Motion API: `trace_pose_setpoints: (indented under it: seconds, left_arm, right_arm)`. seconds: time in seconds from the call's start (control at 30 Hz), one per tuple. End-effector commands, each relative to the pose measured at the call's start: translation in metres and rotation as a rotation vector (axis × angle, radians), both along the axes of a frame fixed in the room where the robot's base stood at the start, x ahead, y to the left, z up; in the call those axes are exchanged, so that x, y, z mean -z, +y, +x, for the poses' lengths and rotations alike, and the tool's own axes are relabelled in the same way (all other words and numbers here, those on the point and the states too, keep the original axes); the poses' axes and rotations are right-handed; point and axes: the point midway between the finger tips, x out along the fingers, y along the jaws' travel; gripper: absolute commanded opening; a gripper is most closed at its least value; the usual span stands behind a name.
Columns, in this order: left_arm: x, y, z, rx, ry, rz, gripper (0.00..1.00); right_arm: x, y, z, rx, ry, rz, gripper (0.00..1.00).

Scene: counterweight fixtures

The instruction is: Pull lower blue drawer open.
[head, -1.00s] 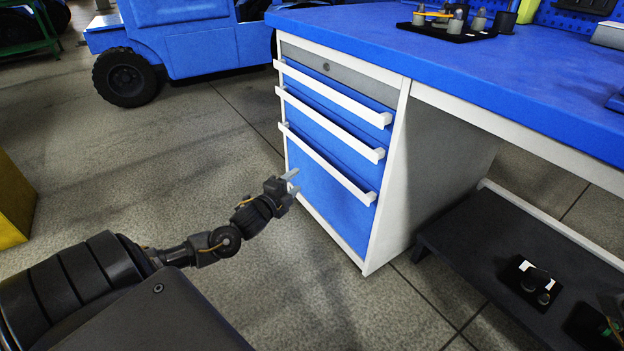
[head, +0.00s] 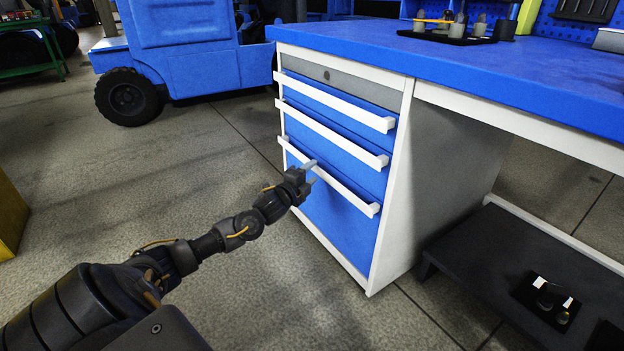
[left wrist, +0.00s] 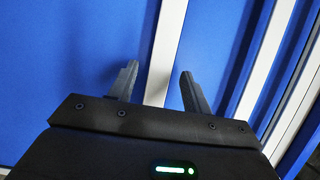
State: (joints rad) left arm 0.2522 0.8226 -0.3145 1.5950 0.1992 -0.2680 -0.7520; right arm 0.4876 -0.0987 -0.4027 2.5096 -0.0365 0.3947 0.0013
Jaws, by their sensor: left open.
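The lower blue drawer (head: 338,225) is the tall bottom front of the white-framed cabinet, and it looks shut. Its long white handle bar (head: 352,194) runs along its top edge. My left gripper (head: 313,172) is open at the handle, left of its middle. In the left wrist view, the white handle (left wrist: 170,40) runs between the two spread fingers of the left gripper (left wrist: 158,70), with blue drawer front on both sides. I cannot tell whether a finger touches the bar. My right gripper is in neither view.
Two blue drawers with white handles (head: 335,132) and a grey top drawer (head: 350,85) sit above. The blue worktop (head: 480,65) overhangs. A black low shelf (head: 480,260) stands at right. Floor (head: 200,180) in front of the cabinet is clear.

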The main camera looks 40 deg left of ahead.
Motion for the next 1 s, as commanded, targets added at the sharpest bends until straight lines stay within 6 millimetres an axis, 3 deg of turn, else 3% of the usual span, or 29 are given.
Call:
trace_pose_setpoints:
  seconds: [0.43,0.8,1.0]
  left_arm:
    - [-0.0003,0.0006,0.0096,0.000,0.001,-0.001,0.48]
    - [-0.0001,0.0005,0.0094,0.000,0.001,-0.001,0.00]
    - [-0.0001,0.0001,0.0092,0.001,0.002,-0.001,0.00]
  right_arm:
    - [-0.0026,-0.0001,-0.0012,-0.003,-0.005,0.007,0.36]
    - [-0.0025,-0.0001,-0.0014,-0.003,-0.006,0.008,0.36]
    - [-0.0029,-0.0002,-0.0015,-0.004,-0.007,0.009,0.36]
